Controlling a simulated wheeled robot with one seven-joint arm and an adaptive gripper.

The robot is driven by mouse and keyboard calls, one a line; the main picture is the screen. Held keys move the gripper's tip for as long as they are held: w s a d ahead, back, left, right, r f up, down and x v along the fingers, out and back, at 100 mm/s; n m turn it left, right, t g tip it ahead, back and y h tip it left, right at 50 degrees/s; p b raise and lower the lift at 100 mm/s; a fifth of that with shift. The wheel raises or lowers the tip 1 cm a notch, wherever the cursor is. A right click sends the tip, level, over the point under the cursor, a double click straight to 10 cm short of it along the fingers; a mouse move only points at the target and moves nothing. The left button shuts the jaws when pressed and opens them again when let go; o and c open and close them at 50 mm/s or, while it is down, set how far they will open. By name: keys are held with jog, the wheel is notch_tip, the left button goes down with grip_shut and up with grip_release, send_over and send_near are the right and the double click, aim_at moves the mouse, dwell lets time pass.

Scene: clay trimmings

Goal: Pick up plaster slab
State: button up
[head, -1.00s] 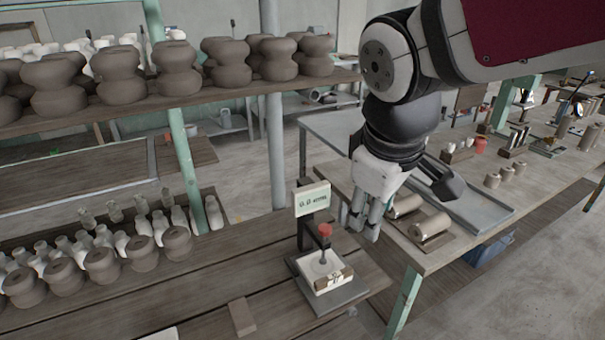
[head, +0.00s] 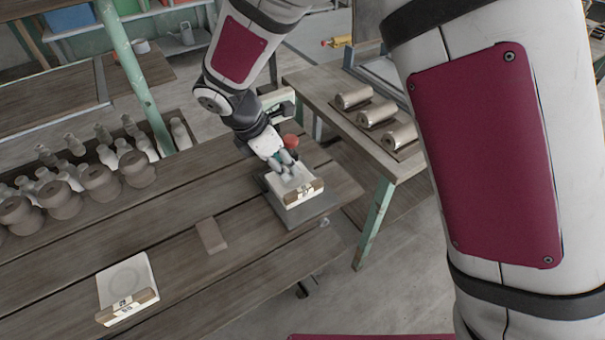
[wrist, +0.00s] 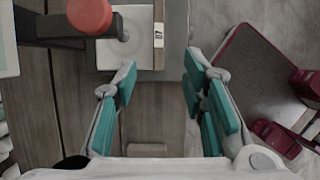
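A white square slab (head: 298,196) with a wooden, labelled front edge sits on a grey plate under a red-knobbed stand on the bench. It also shows at the top of the wrist view (wrist: 143,57), partly hidden by the stand. A second white slab (head: 125,272), with a faint ring and a similar labelled front, lies nearer on the bench; I cannot tell which one the task names. My gripper (head: 287,168) is over the back of the first slab, close to the stand. In the wrist view my gripper (wrist: 161,72) is open, with nothing between its teal-padded fingers.
The red knob (wrist: 89,14) and its dark arm stand close beside my fingers. A small wooden block (head: 211,235) lies between the slabs. Several pots and bottles (head: 100,182) crowd the left. A side table (head: 335,104) holds metal cylinders. Bare planks surround the near slab.

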send_over(303, 188)
jog(key=s+a, duration=0.2)
notch_tip(303, 188, down, 8)
jog(key=shift+w+p, duration=0.15)
jog(key=shift+p, duration=0.3)
jog(key=p+x, duration=0.1)
jog(key=x, duration=0.3)
jog(key=shift+w+d, duration=0.1)
jog(key=shift+w, duration=0.1)
jog(key=shift+w+d+f, duration=0.1)
jog(key=shift+f, duration=0.15)
jog(key=shift+f, duration=0.25)
grip_shut()
